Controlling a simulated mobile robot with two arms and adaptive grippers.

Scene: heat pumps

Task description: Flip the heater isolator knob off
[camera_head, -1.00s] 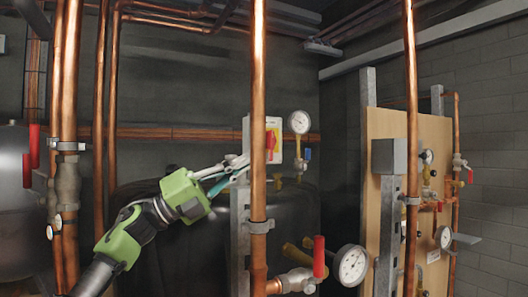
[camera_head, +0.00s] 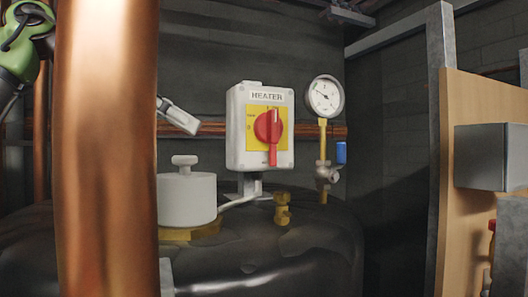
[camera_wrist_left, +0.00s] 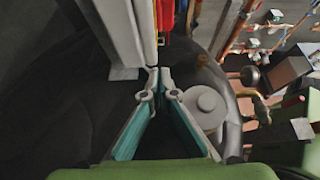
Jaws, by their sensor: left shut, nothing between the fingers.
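The heater isolator is a pale grey box (camera_head: 238,130) labelled HEATER, with a yellow plate. Its red knob (camera_head: 268,127) stands close to upright, with a red tab below it. My left gripper (camera_head: 194,128) comes in from the left, largely hidden behind a copper pipe; its tip shows left of the box and apart from the knob. In the left wrist view, the left gripper (camera_wrist_left: 155,76) is shut and empty, with its tips beside the box (camera_wrist_left: 121,35). Part of the red knob (camera_wrist_left: 181,18) shows at the top edge there. My right gripper is not in view.
A thick copper pipe (camera_head: 106,150) stands in front on the left. A pressure gauge (camera_head: 325,96) with a blue-handled valve stands right of the box. A white capped cylinder (camera_head: 186,197) and a brass fitting (camera_head: 282,210) sit on the dark tank (camera_head: 300,250) below.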

